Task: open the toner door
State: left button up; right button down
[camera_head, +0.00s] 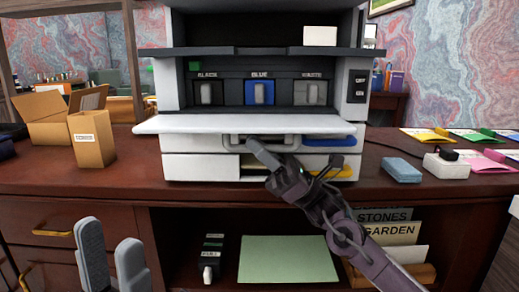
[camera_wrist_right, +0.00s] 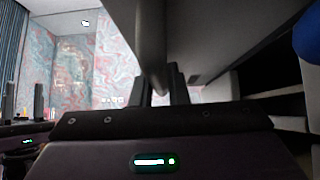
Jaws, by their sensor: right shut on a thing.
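The white printer's toner door (camera_head: 200,124) is folded down flat towards me. Behind it the black (camera_head: 207,92), blue (camera_head: 259,92) and waste (camera_head: 310,92) slots are exposed. My right gripper (camera_head: 258,146) is just under the door's front edge, shut on the door's handle (camera_head: 240,139). In the right wrist view, the handle bar (camera_wrist_right: 151,45) runs between the fingers (camera_wrist_right: 162,88) and the underside of the door (camera_wrist_right: 215,35) is above them. The fingers hide part of the handle. My left gripper (camera_head: 109,236) is open and empty in front of the desk.
A toner box (camera_head: 92,140) and an open carton (camera_head: 42,118) stand left of the printer. A blue block (camera_head: 402,171) and a white device (camera_head: 446,165) lie to the right. Two lower drawers (camera_head: 195,167) sit below the door. The desk front (camera_head: 110,185) is clear.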

jog(key=c, duration=1.7)
grip_release()
